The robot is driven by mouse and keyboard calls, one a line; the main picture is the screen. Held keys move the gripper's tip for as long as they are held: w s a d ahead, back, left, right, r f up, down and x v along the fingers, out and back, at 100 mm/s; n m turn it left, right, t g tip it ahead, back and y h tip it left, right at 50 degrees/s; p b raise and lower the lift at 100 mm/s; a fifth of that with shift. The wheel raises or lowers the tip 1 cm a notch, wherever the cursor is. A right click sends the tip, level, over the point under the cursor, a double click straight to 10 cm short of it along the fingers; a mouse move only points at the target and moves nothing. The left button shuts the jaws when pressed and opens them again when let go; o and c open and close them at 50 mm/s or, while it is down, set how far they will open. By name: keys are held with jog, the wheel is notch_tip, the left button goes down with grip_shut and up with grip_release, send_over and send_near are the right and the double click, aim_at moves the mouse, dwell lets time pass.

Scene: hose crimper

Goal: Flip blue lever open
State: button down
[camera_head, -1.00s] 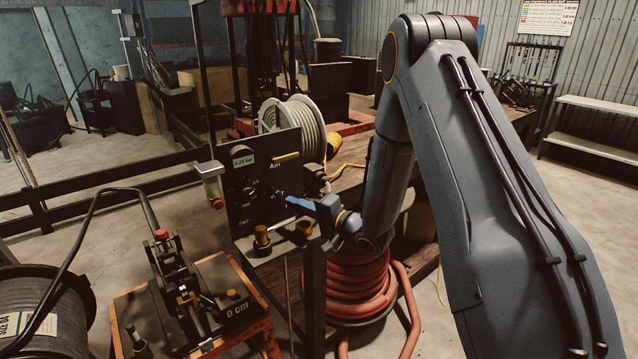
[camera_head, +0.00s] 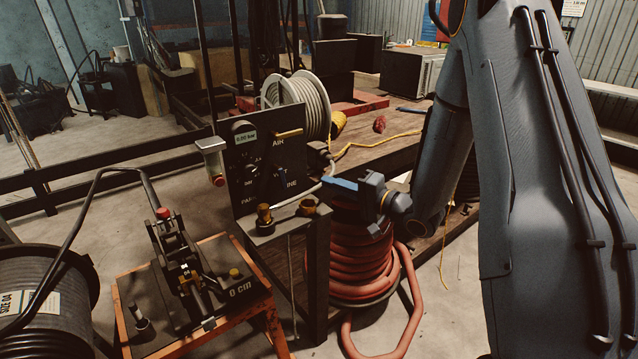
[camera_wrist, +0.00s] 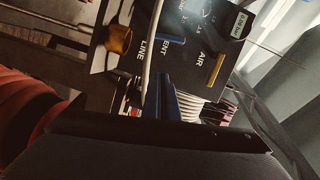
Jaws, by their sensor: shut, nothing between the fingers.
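The black control panel (camera_head: 262,160) stands at mid-left in the head view, with AIR, VENT and LINE lettering. The blue lever (camera_wrist: 171,41) shows in the wrist view as a short dark blue bar on the panel, beside the VENT lettering. In the head view it is small and dark, hard to make out. My gripper (camera_head: 328,183) is to the right of the panel, apart from it, with its blue fingers pointing left toward it. The fingers (camera_wrist: 167,82) are shut and empty in the wrist view, below the lever in the picture. A pale hose partly crosses them.
A yellow AIR handle (camera_head: 289,133) juts from the panel's upper part. Brass fittings (camera_head: 264,213) stand on the ledge at its foot. A pale hose (camera_head: 322,187) runs between panel and gripper. A red hose coil (camera_head: 362,265) lies below my gripper. The crimper (camera_head: 185,270) stands at lower left.

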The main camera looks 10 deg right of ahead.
jog(key=shift+v, duration=1.05)
